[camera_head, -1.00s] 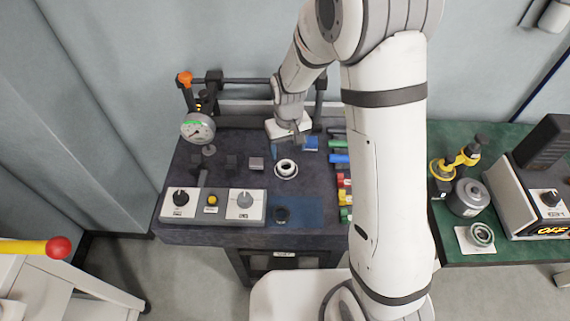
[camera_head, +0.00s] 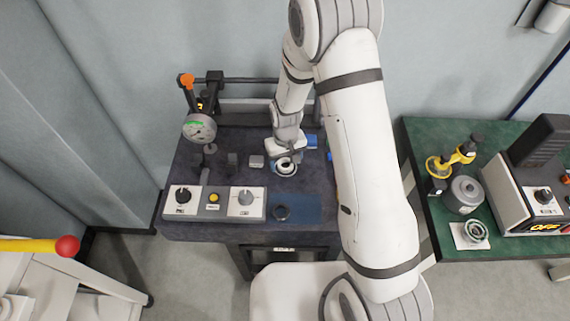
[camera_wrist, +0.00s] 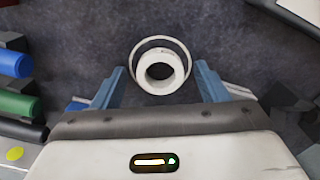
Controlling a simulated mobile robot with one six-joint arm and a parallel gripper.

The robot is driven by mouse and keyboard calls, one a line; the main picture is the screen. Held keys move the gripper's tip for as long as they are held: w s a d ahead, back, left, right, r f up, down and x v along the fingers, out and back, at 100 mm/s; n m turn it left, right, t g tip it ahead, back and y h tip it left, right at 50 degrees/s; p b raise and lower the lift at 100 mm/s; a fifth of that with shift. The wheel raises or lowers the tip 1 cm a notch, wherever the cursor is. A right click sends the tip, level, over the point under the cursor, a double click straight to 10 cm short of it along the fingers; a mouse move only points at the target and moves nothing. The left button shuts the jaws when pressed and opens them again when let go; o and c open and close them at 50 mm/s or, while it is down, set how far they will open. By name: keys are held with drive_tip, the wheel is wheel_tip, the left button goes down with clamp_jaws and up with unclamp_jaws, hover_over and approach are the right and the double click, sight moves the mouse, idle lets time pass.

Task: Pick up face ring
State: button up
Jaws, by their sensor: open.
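A white ring (camera_wrist: 160,70) with a dark central hole sits inside or on a wider, thin-rimmed round piece on the dark bench top. It also shows in the head view (camera_head: 285,170), its far side partly covered by my gripper (camera_head: 286,154). In the wrist view my gripper (camera_wrist: 160,67) is open, with one blue finger on each side of the ring and a gap at both sides. The fingers do not visibly touch it. I cannot tell the fingertips' height above the bench. Which ring is the face ring is not marked.
A control box (camera_head: 213,203) and dial gauge (camera_head: 199,128) stand left. Coloured cylinders (camera_wrist: 15,64) lie nearby. A green table (camera_head: 440,246) at right holds another ring (camera_head: 475,232).

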drive_tip(key=c, duration=1.2)
